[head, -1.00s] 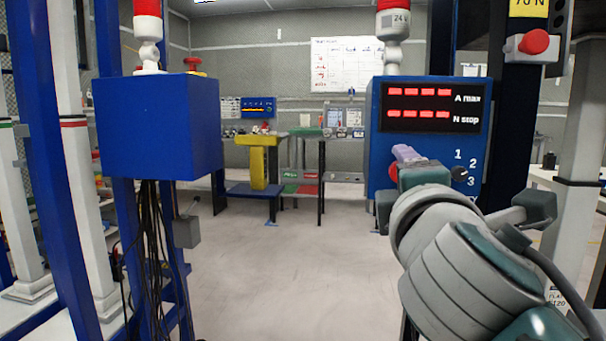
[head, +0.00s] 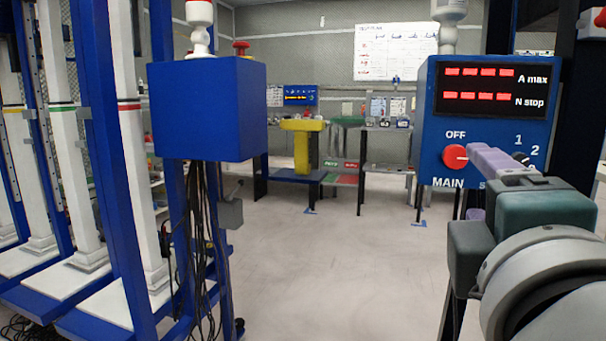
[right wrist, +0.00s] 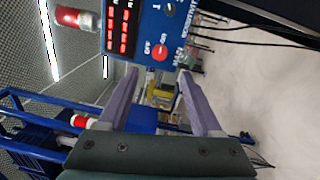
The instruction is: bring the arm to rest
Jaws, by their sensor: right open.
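My right gripper (head: 500,158) is at the right of the head view, in front of the blue control box (head: 432,120) with the red displays. Its purple fingers also show in the right wrist view (right wrist: 160,102), spread apart with nothing between them. The box carries a red knob (head: 455,157) marked OFF and MAIN, and a black selector (head: 522,159) partly hidden by the fingers. In the right wrist view the red knob (right wrist: 159,53) lies beyond the gap between the fingers. I cannot tell the distance to the box. My left gripper is not in view.
A second blue box (head: 208,110) on a post, with hanging black cables (head: 200,240), stands left of centre. Blue frames with white columns (head: 130,150) fill the left. A yellow object (head: 301,145) stands on a far bench. The grey floor (head: 330,265) between is clear.

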